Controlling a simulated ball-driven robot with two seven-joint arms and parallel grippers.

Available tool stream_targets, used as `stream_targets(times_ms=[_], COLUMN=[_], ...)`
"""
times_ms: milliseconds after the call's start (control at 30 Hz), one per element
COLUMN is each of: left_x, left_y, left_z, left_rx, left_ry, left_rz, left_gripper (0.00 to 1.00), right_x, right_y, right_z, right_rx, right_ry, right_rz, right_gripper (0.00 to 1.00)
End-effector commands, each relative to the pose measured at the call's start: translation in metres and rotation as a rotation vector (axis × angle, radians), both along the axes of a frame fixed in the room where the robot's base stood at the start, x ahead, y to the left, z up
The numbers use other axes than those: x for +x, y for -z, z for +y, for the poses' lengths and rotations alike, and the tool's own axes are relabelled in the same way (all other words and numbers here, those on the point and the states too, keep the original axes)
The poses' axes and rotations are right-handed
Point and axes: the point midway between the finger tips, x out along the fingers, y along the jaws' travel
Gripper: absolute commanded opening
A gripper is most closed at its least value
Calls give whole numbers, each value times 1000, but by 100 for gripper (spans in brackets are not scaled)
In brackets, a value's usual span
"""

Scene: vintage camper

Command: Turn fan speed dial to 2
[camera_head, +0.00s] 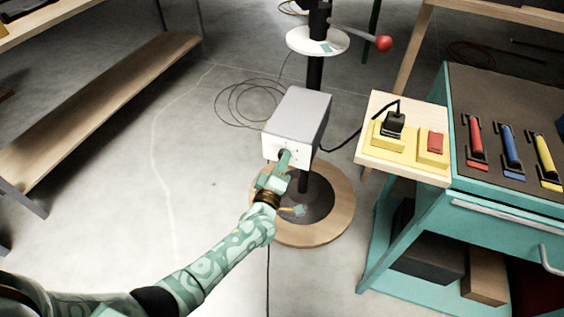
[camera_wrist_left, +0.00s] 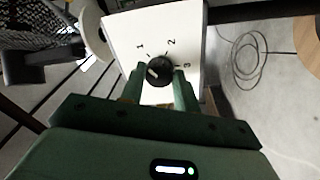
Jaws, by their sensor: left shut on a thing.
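The fan speed dial (camera_wrist_left: 160,71) is a round black knob with a white pointer mark, on the white face of a grey box (camera_head: 299,112). In the left wrist view the numbers 1, 2 and 3 show around the knob. The white mark lies on the knob's left part, away from the 2 and nearer the side of the 1. My left gripper (camera_head: 284,157) reaches the front of the box. In the left wrist view its two green fingers (camera_wrist_left: 157,86) are shut on the knob, one on each side. In the head view the gripper hides the dial. My right gripper is not in view.
The box is on a dark pole above a round wooden base (camera_head: 338,228). A teal workbench (camera_head: 446,120) with tools and a yellow switch block (camera_head: 386,138) stands to the right. A wooden shelf (camera_head: 110,102) is at the left. The floor between is mostly clear.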

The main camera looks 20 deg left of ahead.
Motion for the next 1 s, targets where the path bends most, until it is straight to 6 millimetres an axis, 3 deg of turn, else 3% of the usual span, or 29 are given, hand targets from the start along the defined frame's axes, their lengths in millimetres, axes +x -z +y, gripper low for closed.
stream_targets(times_ms=[1000], left_x=[-1], left_y=[4], left_z=[4], left_rx=[917], left_ry=[4], left_rz=[-26], left_gripper=[8], right_x=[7], right_y=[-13], right_z=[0], right_rx=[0], right_ry=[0], right_rz=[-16], right_gripper=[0])
